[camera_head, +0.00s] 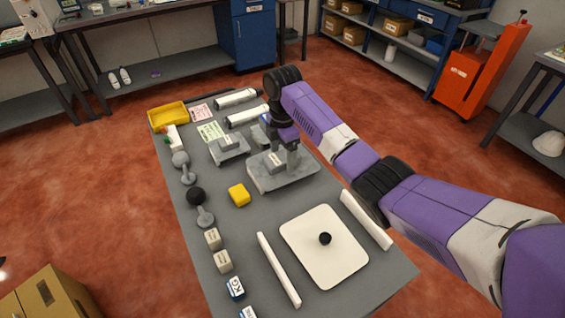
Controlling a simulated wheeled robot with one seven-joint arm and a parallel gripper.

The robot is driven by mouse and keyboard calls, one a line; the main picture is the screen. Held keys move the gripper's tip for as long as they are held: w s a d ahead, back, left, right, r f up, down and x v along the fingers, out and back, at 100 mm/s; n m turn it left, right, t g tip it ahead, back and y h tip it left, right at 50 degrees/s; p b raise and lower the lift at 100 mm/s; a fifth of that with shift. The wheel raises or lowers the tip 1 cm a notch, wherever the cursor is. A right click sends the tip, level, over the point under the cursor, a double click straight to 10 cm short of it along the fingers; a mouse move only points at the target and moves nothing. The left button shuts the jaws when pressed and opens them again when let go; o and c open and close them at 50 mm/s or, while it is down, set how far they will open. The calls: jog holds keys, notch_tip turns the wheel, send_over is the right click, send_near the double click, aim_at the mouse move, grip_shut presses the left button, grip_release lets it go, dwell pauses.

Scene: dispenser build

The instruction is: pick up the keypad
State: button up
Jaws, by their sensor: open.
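My gripper (291,158) points down over a grey tray (294,183) near the middle of the table. It is open, with its fingertips low, close to the tray. A small grey part (276,160) with a pale label sits in the tray, just left of the fingers. It may be the keypad, but it is too small to be sure. I cannot tell whether the fingers touch it. My wrist and fingers hide some of the tray's far side and a dark and blue item behind it.
The grey table (225,262) also holds a smaller grey tray (229,150), a yellow block (239,195), a white plate (312,262) with a black knob, white bars, small boxes, two knobbed stands and a yellow bin (168,114). White cylinders lie at the back.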

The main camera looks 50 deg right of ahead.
jog(key=shift+f, duration=0.2)
dwell(0.3)
jog(key=c, duration=1.6)
jog(key=shift+r, duration=0.1)
